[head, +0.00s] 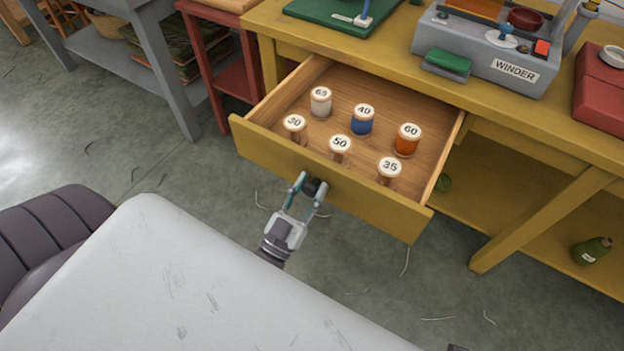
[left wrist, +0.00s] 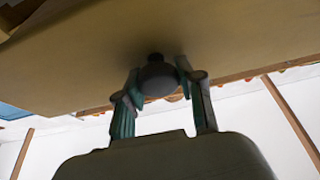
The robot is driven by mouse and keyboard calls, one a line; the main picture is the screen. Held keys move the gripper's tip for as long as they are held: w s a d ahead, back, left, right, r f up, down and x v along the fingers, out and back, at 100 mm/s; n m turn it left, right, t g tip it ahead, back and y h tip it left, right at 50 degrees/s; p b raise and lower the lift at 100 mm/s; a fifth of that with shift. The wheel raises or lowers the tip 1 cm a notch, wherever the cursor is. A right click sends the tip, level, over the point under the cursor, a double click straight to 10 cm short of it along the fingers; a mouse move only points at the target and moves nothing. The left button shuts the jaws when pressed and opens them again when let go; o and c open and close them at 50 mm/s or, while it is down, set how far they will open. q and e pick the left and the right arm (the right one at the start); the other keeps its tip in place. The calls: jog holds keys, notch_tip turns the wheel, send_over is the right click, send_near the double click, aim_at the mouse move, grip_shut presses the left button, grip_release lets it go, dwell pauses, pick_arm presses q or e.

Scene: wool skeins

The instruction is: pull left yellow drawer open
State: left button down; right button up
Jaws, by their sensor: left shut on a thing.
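The yellow drawer (head: 340,183) stands pulled out from under the yellow table, its wooden inside showing in the head view. Several numbered spools stand in it, among them a blue one (head: 362,121) and an orange one (head: 407,141). My left gripper (head: 310,187) is at the middle of the drawer front, shut on the dark round knob (head: 315,186). In the left wrist view the knob (left wrist: 157,78) sits between the two fingers, below the drawer front (left wrist: 100,50).
A grey winder (head: 490,50) and a green mat (head: 335,10) lie on the yellow table (head: 400,65). A red stand (head: 225,75) is left of the drawer. Grey floor with loose threads is clear in front.

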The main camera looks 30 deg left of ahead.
pick_arm(q)
jog(key=c, duration=0.7)
grip_release()
jog(key=shift+s, duration=0.1)
jog(key=v, duration=1.1)
jog(key=shift+s+f, duration=0.25)
jog(key=shift+s, duration=0.1)
